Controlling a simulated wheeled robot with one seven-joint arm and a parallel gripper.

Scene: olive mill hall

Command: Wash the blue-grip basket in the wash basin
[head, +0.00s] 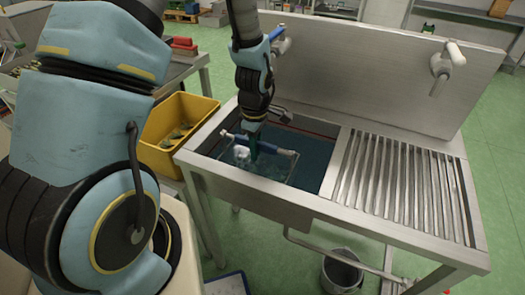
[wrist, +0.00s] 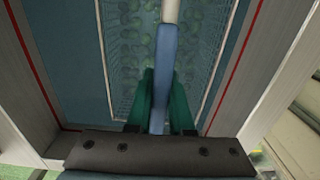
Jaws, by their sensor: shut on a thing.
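The steel wash basin (head: 228,172) holds bluish water and has a red line inside its wall. The blue-grip basket (head: 285,152) is down in the basin, its wire body low in the water. Its handle bar lies across the top with the blue grip in the middle. My gripper (head: 254,150) points down and is shut on the blue grip. In the wrist view my gripper (wrist: 160,85) has a green finger on each side of the blue-grip basket's grip (wrist: 164,60). Below, the mesh shows blurred round greenish shapes. A whitish patch shows at the basket's left end.
A ribbed steel drainboard (head: 410,190) adjoins the basin on the right, empty. A tap (head: 448,62) sticks out of the tall backsplash (head: 370,75). A yellow crate (head: 165,157) stands close left of the basin. A metal bucket (head: 342,272) stands underneath.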

